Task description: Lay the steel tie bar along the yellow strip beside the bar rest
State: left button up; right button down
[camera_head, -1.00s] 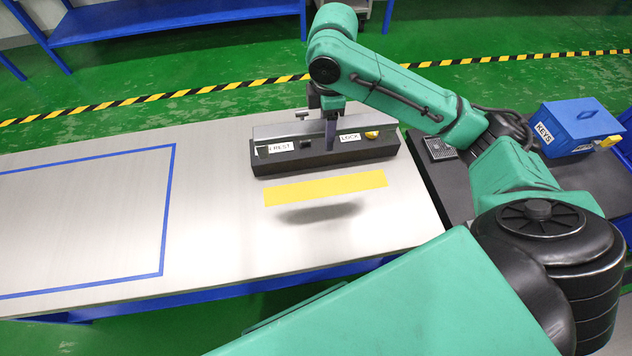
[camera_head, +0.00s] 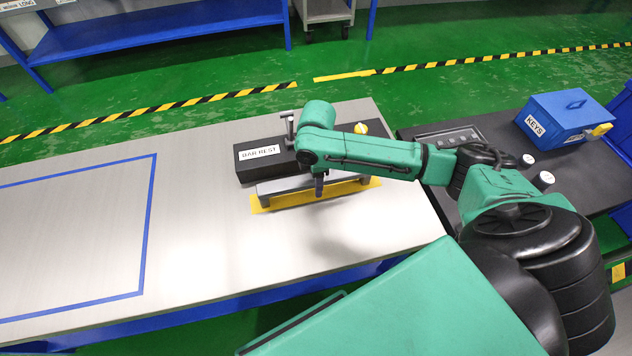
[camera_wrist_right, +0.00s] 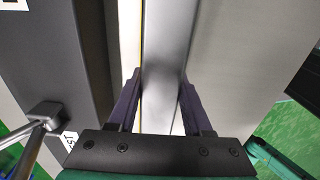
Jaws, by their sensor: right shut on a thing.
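The steel tie bar (camera_head: 290,186) is a long grey bar above the yellow strip (camera_head: 259,203), lined up along it. Yellow shows along its near edge and past both ends; I cannot tell whether the bar touches the table. My right gripper (camera_head: 319,188) is shut on the bar near its middle. In the right wrist view the bar (camera_wrist_right: 166,60) runs between the two dark fingers (camera_wrist_right: 160,105). The black bar rest (camera_head: 283,162) with its white label stands just behind the strip, partly hidden by my right arm. My left gripper is not in view.
A clamp handle (camera_head: 290,125) rises from the bar rest, with a yellow knob (camera_head: 361,128) at its right end. A blue-outlined area (camera_head: 150,215) lies empty at the table's left. A blue KEYS box (camera_head: 562,117) stands on the dark bench at right. The table front is clear.

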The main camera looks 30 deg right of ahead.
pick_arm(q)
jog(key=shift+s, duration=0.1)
pick_arm(e)
jog(key=shift+c, duration=1.6)
grip_release()
notch_tip(320, 180, up, 11)
jog(key=p, duration=0.2)
jog(key=shift+p, duration=0.4)
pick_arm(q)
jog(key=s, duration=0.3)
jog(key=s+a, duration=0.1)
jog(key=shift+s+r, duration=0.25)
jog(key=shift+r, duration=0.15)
pick_arm(e)
jog(key=shift+r, duration=0.6)
